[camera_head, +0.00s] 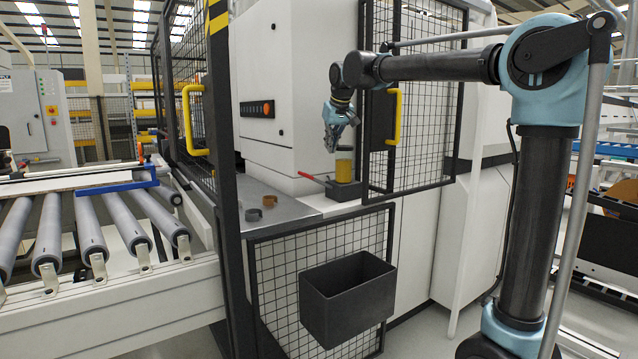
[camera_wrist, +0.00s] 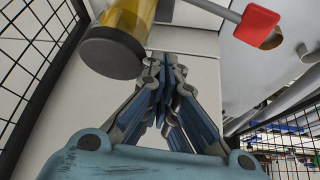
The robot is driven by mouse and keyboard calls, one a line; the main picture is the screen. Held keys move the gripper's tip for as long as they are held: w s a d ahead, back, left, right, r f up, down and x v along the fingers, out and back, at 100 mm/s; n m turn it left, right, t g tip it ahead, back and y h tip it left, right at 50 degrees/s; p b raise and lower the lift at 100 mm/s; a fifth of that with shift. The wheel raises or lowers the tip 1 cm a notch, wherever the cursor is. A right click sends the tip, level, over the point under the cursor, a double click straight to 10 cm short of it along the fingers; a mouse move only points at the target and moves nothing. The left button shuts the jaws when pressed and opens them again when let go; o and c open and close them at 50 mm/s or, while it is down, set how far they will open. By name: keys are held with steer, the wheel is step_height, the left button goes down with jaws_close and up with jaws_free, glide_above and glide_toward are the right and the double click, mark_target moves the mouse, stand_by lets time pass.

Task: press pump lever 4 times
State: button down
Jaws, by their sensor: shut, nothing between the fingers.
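The pump (camera_head: 343,190) stands on the grey ledge of the machine. It has a yellow-amber reservoir (camera_head: 343,168) with a dark cap. Its lever (camera_head: 312,177) has a red end and sticks out to the left, its red tip slightly higher than its inner end. In the wrist view the red lever end (camera_wrist: 259,23) is at the upper right and the reservoir (camera_wrist: 133,22) at the upper left. My gripper (camera_head: 329,149) is shut and empty, pointing down beside the reservoir's top, above the lever. Its fingertips (camera_wrist: 165,61) appear apart from the lever.
A dark bin (camera_head: 347,302) hangs below. Rollers (camera_head: 95,225) are at the left.

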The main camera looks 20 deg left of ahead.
mark_target(315, 179)
steer(key=shift+w+d+r, duration=0.1)
steer(key=shift+r, duration=0.1)
steer(key=s+a+f, duration=0.3)
steer(key=f, duration=0.4)
steer(key=shift+s+f, duration=0.15)
steer(key=shift+f, duration=0.25)
steer(key=shift+f, duration=0.1)
stand_by(1.5)
steer(key=shift+s+f, duration=0.2)
steer(key=shift+s+a+f, duration=0.25)
steer(key=shift+f, duration=0.3)
steer(key=shift+s+a+f, duration=0.2)
steer(key=shift+s+f, duration=0.05)
steer(key=shift+f, duration=0.35)
steer(key=shift+s+a+f, duration=0.25)
steer(key=shift+f, duration=0.3)
stand_by(3.2)
